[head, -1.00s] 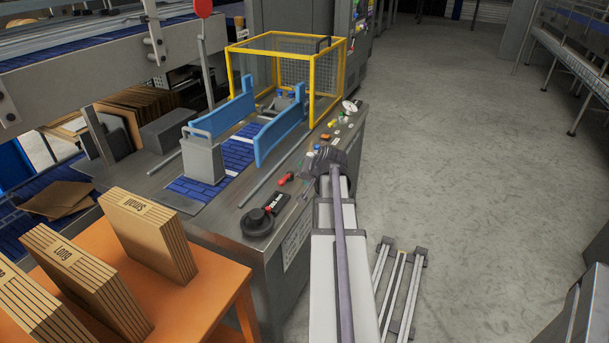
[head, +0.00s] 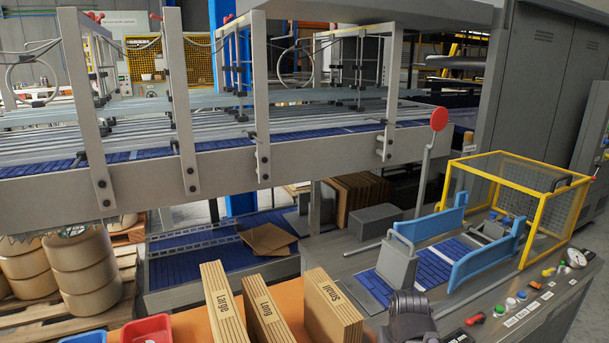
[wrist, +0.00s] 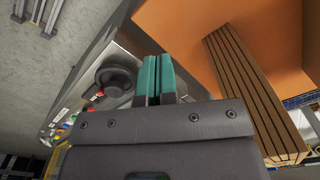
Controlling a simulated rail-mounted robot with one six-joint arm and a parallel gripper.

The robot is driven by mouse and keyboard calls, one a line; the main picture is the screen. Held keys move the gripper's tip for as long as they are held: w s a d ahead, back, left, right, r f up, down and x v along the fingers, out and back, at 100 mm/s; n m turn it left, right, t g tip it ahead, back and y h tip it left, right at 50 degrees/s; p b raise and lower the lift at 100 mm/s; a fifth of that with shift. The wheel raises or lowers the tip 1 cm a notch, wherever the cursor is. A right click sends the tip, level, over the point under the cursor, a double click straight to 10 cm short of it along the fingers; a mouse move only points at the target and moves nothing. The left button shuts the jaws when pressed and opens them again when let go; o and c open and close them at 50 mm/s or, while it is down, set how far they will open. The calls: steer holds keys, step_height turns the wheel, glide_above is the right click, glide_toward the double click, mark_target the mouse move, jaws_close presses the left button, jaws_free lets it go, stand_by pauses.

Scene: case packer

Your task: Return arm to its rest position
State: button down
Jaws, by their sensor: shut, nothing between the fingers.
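My gripper (wrist: 156,78) shows in the wrist view with its two green fingers side by side and closed, nothing between them. It hangs above the gap between the steel machine console (wrist: 135,45) and the orange table (wrist: 190,22). In the head view only a dark part of my arm (head: 409,318) shows at the bottom edge, right of the box marked Small; the fingers are hidden there.
Cardboard stacks marked Large (head: 222,302), Long (head: 265,312) and Small (head: 333,306) stand on the orange table. The console carries a black knob (wrist: 115,82), blue guide plates (head: 485,262) and a yellow guard cage (head: 540,205). Red (head: 147,330) and blue (head: 84,338) bins sit at lower left.

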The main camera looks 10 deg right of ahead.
steer(key=a+r+n+p, duration=0.1)
steer(key=a+r+n, duration=0.1)
steer(key=a, duration=0.7)
steer(key=shift+a+r+n, duration=0.25)
steer(key=shift+r+n, duration=0.05)
steer(key=shift+r, duration=0.3)
steer(key=shift+s, duration=0.1)
